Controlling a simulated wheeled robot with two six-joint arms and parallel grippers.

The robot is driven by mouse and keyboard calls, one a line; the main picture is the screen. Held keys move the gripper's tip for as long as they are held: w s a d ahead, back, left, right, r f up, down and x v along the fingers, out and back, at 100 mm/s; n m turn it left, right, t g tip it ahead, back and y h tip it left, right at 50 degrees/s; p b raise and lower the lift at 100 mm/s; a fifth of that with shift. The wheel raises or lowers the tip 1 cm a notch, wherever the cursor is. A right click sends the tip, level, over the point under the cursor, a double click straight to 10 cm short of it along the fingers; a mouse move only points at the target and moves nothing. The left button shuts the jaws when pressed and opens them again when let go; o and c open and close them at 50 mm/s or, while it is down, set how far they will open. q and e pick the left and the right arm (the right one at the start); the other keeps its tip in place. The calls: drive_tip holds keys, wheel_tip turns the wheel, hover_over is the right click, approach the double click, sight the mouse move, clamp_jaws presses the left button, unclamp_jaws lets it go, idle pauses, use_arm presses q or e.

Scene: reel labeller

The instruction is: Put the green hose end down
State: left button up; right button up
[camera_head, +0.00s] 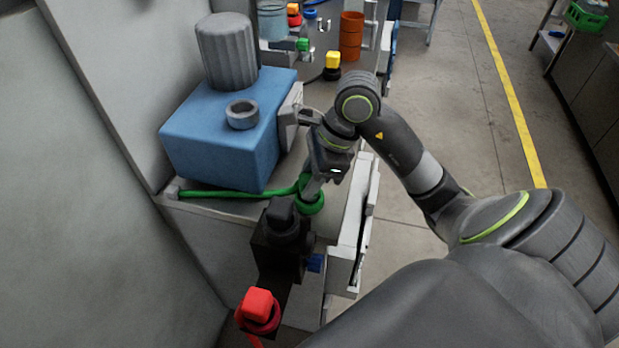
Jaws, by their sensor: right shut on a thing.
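The green hose (240,195) lies along the grey ledge in front of the blue box and runs right to its end. The green hose end (310,204) is a thick green ring-shaped piece at the ledge's right side. My right gripper (312,190) comes down from above and is shut on the green hose end. The fingers cover part of it, and I cannot tell whether it touches the surface below. My left gripper is not in view.
A blue box (225,150) with a grey ribbed cylinder (228,52) and a dark ring stands behind the hose. A black fitting (281,238) and a red-capped one (259,308) stand nearer. A white panel (350,235) borders the right; open floor lies beyond.

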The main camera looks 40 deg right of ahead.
drive_tip(key=o, duration=1.1)
drive_tip(key=shift+f, duration=0.1)
drive_tip(key=shift+c, duration=0.2)
drive_tip(key=shift+r, duration=0.2)
drive_tip(key=p+v, duration=0.1)
drive_tip(key=v, duration=1.1)
drive_tip(key=shift+f, duration=0.1)
